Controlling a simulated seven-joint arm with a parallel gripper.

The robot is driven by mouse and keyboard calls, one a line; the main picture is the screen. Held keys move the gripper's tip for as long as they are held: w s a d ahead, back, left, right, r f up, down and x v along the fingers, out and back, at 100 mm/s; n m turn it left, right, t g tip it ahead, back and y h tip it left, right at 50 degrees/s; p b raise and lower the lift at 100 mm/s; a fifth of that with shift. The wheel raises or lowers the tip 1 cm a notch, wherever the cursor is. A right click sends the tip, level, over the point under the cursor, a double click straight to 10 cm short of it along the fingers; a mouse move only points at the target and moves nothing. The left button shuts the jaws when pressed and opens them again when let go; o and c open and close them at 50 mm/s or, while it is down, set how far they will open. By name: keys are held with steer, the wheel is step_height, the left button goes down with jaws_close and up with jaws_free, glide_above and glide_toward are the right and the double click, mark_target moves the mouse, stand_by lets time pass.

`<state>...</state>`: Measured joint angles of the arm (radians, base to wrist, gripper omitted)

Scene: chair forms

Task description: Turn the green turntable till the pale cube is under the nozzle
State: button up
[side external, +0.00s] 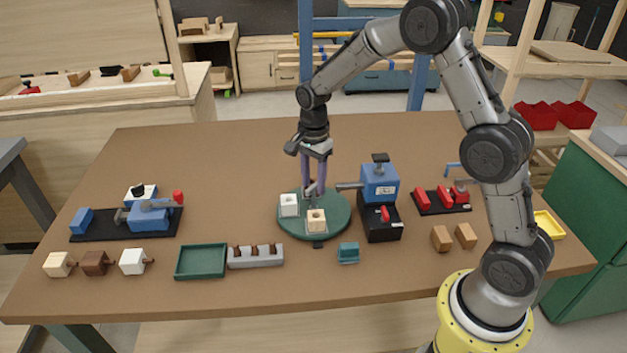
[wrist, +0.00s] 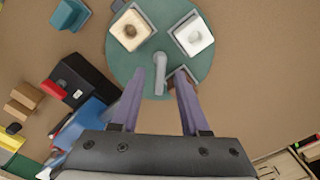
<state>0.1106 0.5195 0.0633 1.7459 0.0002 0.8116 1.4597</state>
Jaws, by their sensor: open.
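The green turntable (side external: 337,218) lies on the table and also shows in the wrist view (wrist: 170,12). The pale cube (side external: 316,221) sits at its front and at the upper left in the wrist view (wrist: 130,30). A white cube (side external: 289,205) sits on its left side. The grey nozzle (side external: 348,186) reaches left from the blue machine (side external: 380,184) over the right edge; the pale cube is apart from it. My gripper (side external: 314,191) is open, pointing down at the turntable's back part. In the wrist view its fingers (wrist: 159,74) straddle a grey post (wrist: 152,72); contact is unclear.
A green tray (side external: 201,262) and a grey holder (side external: 256,256) lie front left. A teal block (side external: 348,253) stands just in front of the turntable. Wooden blocks (side external: 441,238) and a red fixture (side external: 441,199) lie right. A blue clamp (side external: 149,216) stands far left.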

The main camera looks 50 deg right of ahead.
steer(key=shift+f, duration=0.1)
jaws_close()
stand_by(1.4)
